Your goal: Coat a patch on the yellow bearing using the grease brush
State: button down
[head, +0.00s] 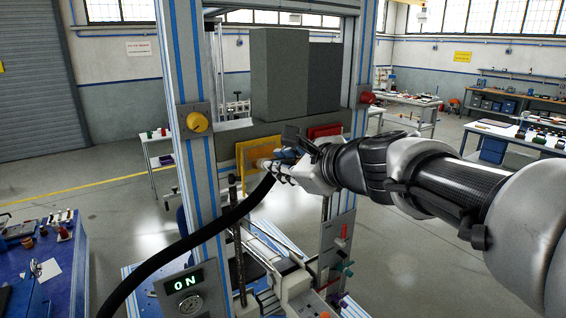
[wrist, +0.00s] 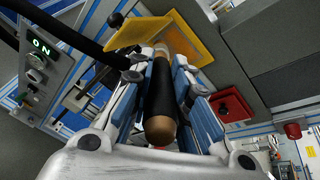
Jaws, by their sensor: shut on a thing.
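My gripper (head: 276,167) is stretched into the test frame from the right. It also shows in the wrist view (wrist: 160,78), its fingers shut on the grease brush (wrist: 159,100). The brush has a black grip, a brown rounded near end and a pale far tip. Its tip lies at the yellow plate-like part (wrist: 187,43), which also shows in the head view (head: 247,150); I cannot tell whether they touch. A round yellow knob (head: 197,122) sits on the left post; I cannot tell which yellow part is the bearing. No grease patch can be made out.
A red part (head: 324,131) is right of the yellow plate, and a red knob (head: 367,97) is on the right post. Grey blocks (head: 295,75) stand above. A black hose (head: 190,245) curves past the left post. A display (head: 184,282) reads ON.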

jog(key=shift+s+d, duration=0.35)
jog(key=shift+s, duration=0.2)
jog(key=shift+s+d+b, duration=0.15)
jog(key=shift+s+d, duration=0.3)
jog(key=shift+s, duration=0.2)
jog(key=shift+s+d+b, duration=0.15)
jog(key=shift+s+d, duration=0.25)
jog(key=shift+s, duration=0.25)
jog(key=shift+w+a+f, duration=0.1)
jog(key=shift+w, duration=0.1)
jog(key=x, duration=0.2)
jog(key=b+x, duration=0.1)
jog(key=x, duration=0.3)
jog(key=shift+w+a, duration=0.2)
jog(key=shift+w, duration=0.05)
jog(key=shift+w+a, duration=0.2)
jog(key=shift+w, duration=0.1)
jog(key=shift+w+a, duration=0.5)
jog(key=shift+w, duration=0.2)
